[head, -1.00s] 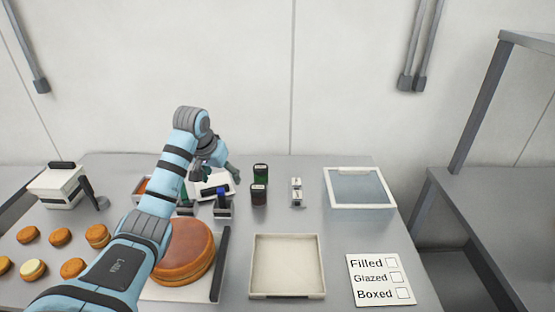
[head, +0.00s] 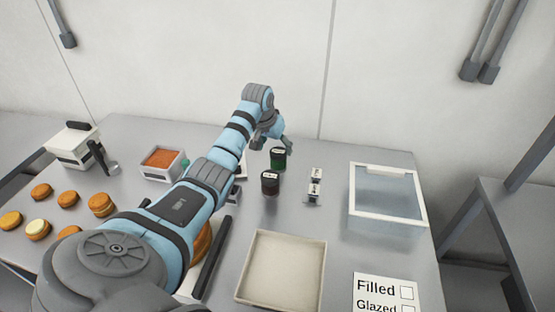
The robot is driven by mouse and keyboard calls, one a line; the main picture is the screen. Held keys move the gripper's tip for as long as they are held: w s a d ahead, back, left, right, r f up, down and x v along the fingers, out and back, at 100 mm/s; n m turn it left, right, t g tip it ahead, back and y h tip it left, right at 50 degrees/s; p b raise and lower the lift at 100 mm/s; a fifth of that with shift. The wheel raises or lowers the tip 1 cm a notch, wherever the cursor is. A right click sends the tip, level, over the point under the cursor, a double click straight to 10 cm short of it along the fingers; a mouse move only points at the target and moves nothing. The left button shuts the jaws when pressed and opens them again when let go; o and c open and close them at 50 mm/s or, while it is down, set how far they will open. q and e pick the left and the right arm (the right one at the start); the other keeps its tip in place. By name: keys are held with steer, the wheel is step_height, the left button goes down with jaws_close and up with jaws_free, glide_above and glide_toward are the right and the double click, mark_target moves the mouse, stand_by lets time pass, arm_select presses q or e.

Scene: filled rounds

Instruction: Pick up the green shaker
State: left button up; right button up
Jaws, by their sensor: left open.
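The green shaker (head: 278,158) stands upright at the back middle of the table, with a dark top. A dark red-brown shaker (head: 270,183) stands just in front of it. My left gripper (head: 273,142) is open and empty, pointing down just above and left of the green shaker, close to its top. I cannot tell whether a finger touches it. My right gripper is not in view.
Two small white-labelled items (head: 315,183) stand right of the shakers. A glass-topped case (head: 388,194) is further right, an empty tray (head: 283,270) in front. An orange-filled container (head: 162,163) and several round buns (head: 102,204) are at left.

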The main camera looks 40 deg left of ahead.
mark_target(278, 152)
arm_select(q)
steer(key=b+x, duration=0.1)
steer(key=x, duration=0.5)
steer(key=shift+d, duration=0.15)
steer(key=shift+r, duration=0.1)
steer(key=shift+s, duration=0.1)
steer(key=shift+c, duration=1)
steer(key=c, duration=1.1)
